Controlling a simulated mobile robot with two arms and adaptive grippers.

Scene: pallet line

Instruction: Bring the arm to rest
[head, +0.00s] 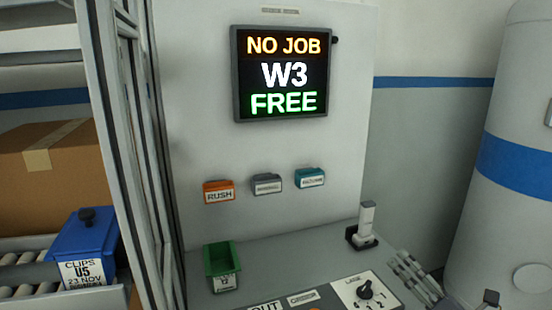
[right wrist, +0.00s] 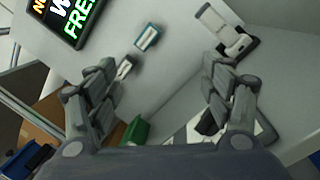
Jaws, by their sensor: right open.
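My right gripper (head: 448,284) shows at the lower right of the head view, partly cut off by the bottom edge. In the right wrist view its two fingers (right wrist: 165,85) stand wide apart with nothing between them. It is close to the grey counter (head: 300,254), right of the knob panel (head: 345,294); I cannot tell the exact height above it. My left gripper is not in view.
A grey and white upright device (head: 365,225) stands on the counter near the gripper. A green bin (head: 222,268) is at left. A screen (head: 281,75) reads "NO JOB W3 FREE". A blue bin (head: 83,245) and carton (head: 55,165) are beyond the frame post. A white tank (head: 510,190) is at right.

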